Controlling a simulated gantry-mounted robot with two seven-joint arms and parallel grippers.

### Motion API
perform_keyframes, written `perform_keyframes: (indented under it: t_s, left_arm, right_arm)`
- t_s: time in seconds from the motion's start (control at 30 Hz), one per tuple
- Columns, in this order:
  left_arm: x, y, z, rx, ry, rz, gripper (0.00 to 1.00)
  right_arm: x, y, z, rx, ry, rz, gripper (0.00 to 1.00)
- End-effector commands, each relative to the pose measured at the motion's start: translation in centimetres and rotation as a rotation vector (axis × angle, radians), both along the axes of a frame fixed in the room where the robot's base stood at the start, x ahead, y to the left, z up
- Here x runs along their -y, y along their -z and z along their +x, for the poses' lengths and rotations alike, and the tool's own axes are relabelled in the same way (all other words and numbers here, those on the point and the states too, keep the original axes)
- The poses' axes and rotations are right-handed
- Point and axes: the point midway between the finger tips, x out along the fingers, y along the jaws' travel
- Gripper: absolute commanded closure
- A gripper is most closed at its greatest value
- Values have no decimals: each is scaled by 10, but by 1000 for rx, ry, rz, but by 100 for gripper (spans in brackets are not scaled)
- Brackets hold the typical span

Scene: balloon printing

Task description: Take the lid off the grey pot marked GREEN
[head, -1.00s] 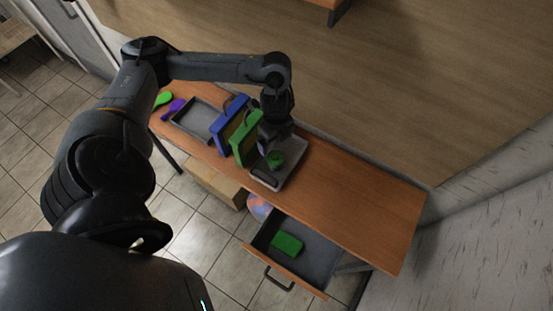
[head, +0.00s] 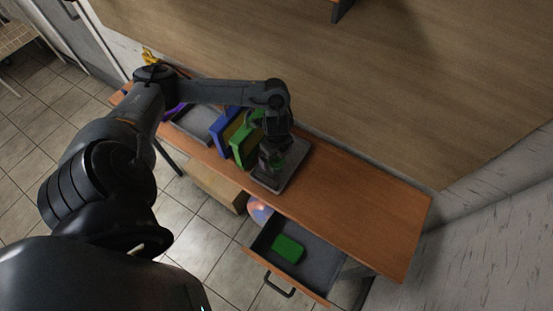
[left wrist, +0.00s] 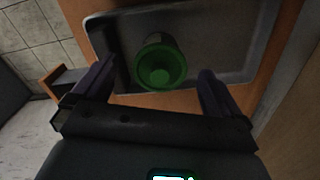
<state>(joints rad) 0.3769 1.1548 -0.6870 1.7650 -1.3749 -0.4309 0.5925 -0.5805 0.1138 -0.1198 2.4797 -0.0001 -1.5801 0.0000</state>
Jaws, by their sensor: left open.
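A small pot with a round green lid (left wrist: 160,66) stands in the grey tray (left wrist: 235,72) in the left wrist view. No marking is readable on it. In the left wrist view, my left gripper (left wrist: 156,76) is open, with one dark purple finger on each side of the lid and a gap on both sides. The pot's body is mostly hidden under the lid. My right gripper is not in view.
A green-framed stand (head: 243,152) and a blue-framed one (head: 221,133) are close left of my gripper. Another grey tray (head: 193,124) lies farther left. An open drawer (head: 318,255) holds a green block (head: 288,249). The table's right part (head: 370,215) is clear.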

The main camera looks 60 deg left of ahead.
Motion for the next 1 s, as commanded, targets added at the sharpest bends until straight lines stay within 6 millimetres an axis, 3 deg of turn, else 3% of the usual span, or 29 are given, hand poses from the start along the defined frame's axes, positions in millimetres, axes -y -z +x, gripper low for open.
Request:
perform_keyframes:
  t_s: [0.2, 0.57, 1.0]
  left_arm:
    - [0, 0, 0, 1, 0, 0, 3]
    - [0, 0, 0, 1, 0, 0, 58]
    - [0, -5, 1, 2, 0, 0, 59]
  right_arm:
    - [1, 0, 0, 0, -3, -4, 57]
    - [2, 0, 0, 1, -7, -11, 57]
    - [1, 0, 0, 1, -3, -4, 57]
